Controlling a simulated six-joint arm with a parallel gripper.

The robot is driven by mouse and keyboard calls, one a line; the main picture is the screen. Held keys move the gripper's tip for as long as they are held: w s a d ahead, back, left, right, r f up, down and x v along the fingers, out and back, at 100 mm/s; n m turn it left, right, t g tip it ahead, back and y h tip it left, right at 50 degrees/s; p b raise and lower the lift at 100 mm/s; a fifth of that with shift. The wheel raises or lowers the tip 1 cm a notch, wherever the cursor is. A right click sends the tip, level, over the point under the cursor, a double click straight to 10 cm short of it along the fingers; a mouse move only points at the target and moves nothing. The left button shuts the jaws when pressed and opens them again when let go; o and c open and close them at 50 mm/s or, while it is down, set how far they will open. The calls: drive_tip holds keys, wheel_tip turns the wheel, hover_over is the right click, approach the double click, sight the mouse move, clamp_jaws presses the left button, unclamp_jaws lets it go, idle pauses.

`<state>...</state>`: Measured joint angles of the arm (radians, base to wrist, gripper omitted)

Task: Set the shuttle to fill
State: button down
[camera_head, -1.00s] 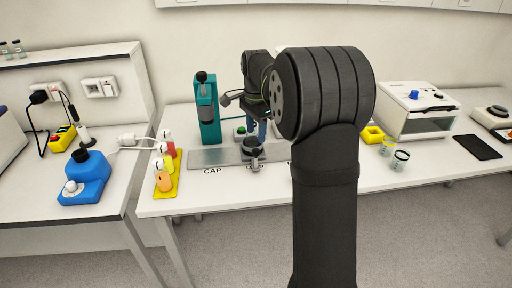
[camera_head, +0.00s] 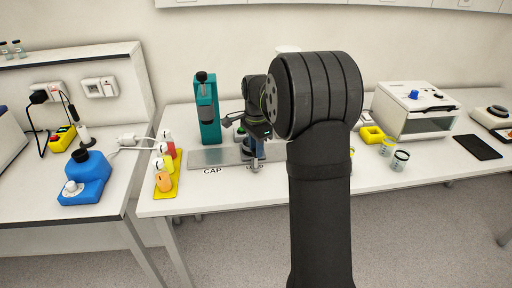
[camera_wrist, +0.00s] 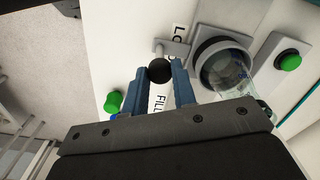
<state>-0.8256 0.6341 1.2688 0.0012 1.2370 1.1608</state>
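The shuttle carries a black ring holder (camera_wrist: 215,55) with a clear jar (camera_wrist: 232,75) in it, seen in the wrist view. A rod ends in a black ball knob (camera_wrist: 159,70) beside the holder. The knob is at the partly hidden label that starts "LO"; the FILL label (camera_wrist: 158,103) shows between my fingers. My gripper (camera_wrist: 160,68) is open, its two blue fingers on either side of the knob, with a small gap visible. In the head view my gripper (camera_head: 254,150) is low over the metal rail (camera_head: 208,157) at the LOAD label, hiding most of the shuttle.
A teal press (camera_head: 207,110) stands behind the rail at the CAP end. Bottles on a yellow tray (camera_head: 167,188) stand left of it. My arm hides the rail's right part in the head view.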

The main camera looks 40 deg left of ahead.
drive_tip(key=w+d, duration=0.5)
drive_tip(key=shift+w+d, duration=0.2)
drive_tip(key=shift+w, duration=0.1)
drive_tip(key=c, duration=1.2)
unclamp_jaws()
drive_tip(key=shift+o, duration=0.2)
wheel_tip(320, 180, up, 18)
drive_tip(key=shift+f, duration=0.25)
drive_tip(key=shift+c, duration=0.4)
